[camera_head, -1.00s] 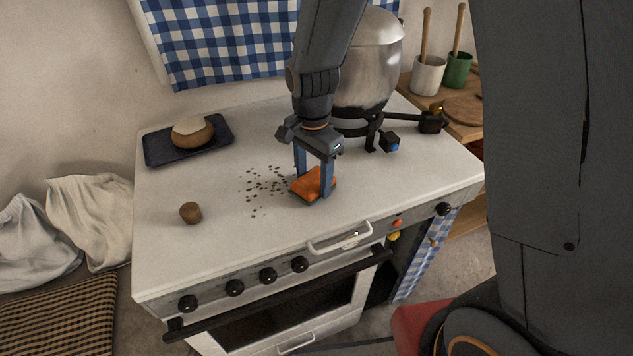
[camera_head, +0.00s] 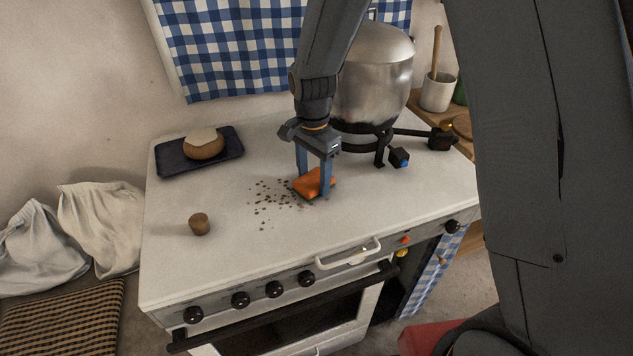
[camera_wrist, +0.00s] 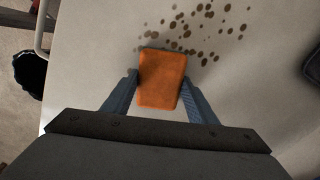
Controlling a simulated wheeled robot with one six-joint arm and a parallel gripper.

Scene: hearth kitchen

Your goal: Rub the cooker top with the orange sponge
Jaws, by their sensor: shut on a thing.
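The orange sponge (camera_head: 307,184) is held flat at the white cooker top (camera_head: 222,255), at the right edge of a patch of dark specks (camera_head: 274,195). My gripper (camera_head: 314,186) points down and is shut on the sponge, one blue finger on each side. In the wrist view the sponge (camera_wrist: 161,78) sits between the fingertips, with the brown specks (camera_wrist: 195,28) just beyond its far end. I cannot tell for sure whether its underside touches the surface.
A large metal pot (camera_head: 375,75) on a black burner stand is right behind my gripper. A dark tray (camera_head: 173,161) with a cream-topped round loaf (camera_head: 204,143) lies at the back left. A small brown cork-like cylinder (camera_head: 199,224) stands front left. A white handle (camera_head: 348,254) is at the front edge.

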